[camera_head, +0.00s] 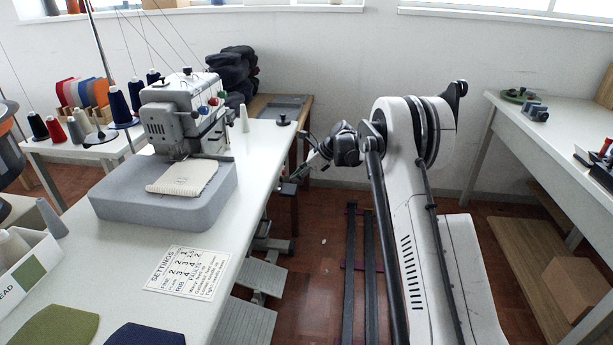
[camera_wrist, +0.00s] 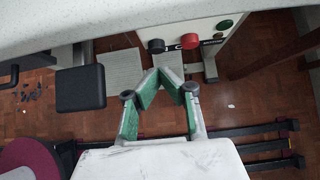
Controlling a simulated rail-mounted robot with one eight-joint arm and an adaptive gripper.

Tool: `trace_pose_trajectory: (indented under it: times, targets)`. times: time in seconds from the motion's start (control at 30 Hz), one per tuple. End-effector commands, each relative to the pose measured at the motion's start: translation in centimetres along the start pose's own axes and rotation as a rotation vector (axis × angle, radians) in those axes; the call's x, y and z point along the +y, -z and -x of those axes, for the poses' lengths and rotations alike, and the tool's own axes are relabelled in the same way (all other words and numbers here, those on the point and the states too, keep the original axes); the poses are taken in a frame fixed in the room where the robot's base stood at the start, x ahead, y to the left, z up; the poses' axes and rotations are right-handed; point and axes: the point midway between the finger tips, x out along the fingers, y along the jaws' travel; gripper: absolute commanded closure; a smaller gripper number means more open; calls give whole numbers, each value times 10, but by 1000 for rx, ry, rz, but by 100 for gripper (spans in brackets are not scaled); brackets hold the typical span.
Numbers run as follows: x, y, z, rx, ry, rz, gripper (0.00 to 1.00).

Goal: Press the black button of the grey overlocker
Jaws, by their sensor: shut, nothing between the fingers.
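The grey overlocker (camera_head: 185,112) stands on the white table at left, on a grey base with a cream cloth on it. In the wrist view a black button (camera_wrist: 156,46) sticks out from a white panel below the table edge. A red button (camera_wrist: 191,42) is just right of it and a green one (camera_wrist: 224,25) is farther right. My gripper (camera_wrist: 167,76) has green-sided fingers, shut and empty, with tips just below the black and red buttons in the picture. Whether they touch cannot be told. In the head view my gripper (camera_head: 312,166) is beside the table's right edge.
The white table (camera_head: 232,222) has a settings card (camera_head: 187,272) in front. Grey pedals (camera_head: 262,277) lie under its right edge. A black square pad (camera_wrist: 81,88) is at left in the wrist view. Another white table (camera_head: 545,140) stands right.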

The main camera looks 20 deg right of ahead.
Motion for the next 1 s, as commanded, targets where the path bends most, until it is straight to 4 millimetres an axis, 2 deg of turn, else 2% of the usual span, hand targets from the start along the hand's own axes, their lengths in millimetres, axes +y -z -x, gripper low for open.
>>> trace_pose_trajectory:
  times: [0.2, 0.63, 0.83, 1.0]
  targets:
    - [0, -13, -15, 0, 1, 1, 100]
    - [0, -17, -17, 0, 1, 0, 100]
    - [0, -31, -31, 0, 0, 1, 100]
    - [0, -33, -33, -2, 0, 1, 100]
